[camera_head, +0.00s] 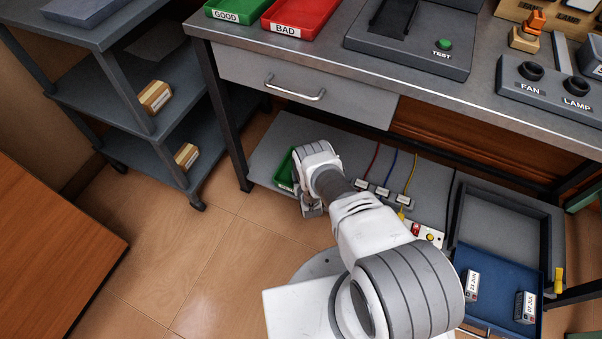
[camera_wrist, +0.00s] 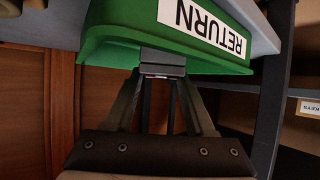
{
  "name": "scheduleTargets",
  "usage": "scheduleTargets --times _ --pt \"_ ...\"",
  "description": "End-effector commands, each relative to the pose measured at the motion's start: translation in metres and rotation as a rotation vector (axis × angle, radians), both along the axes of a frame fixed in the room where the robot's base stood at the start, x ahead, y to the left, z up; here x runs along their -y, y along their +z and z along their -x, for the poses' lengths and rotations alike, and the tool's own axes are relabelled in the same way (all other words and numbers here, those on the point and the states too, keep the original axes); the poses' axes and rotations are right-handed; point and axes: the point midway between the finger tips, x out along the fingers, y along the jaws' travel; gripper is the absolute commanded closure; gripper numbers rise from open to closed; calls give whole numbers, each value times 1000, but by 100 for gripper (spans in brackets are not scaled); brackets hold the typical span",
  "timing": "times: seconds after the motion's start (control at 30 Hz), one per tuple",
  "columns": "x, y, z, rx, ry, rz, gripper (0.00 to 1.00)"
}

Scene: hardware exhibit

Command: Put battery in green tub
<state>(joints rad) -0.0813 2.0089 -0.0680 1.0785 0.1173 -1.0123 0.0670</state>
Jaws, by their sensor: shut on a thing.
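A green tub (camera_head: 283,171) is on the grey lower shelf under the workbench, partly hidden behind my gripper (camera_head: 312,211). In the wrist view the green tub (camera_wrist: 110,52) shows its white RETURN label upside down. My gripper (camera_wrist: 162,68) has its fingertips together at the tub's rim, shut on it. No battery shows between the fingers. Two white batteries with dates stand upright in the blue drawer at lower right: one marked 22 JUN (camera_head: 472,285) and one marked 07 JUL (camera_head: 525,307).
The blue drawer (camera_head: 500,262) is at lower right. On the bench are a green GOOD tray (camera_head: 226,16), a red BAD tray (camera_head: 284,29) and a TEST unit (camera_head: 405,52). Coloured wires (camera_head: 389,169) cross the lower shelf. A dark shelf rack (camera_head: 122,100) stands left; floor between is clear.

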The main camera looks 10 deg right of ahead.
Motion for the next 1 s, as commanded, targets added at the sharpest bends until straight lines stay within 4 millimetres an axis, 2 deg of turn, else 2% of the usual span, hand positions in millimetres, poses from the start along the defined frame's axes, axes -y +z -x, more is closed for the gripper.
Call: scheduleTargets --times 0.27,0.3,0.5,1.0 --pt "0 -2 -2 4 0 0 100" --pt "0 -3 -2 4 0 0 44" --pt "0 -3 -1 3 0 0 11" --pt "0 -3 -2 -2 0 0 11"
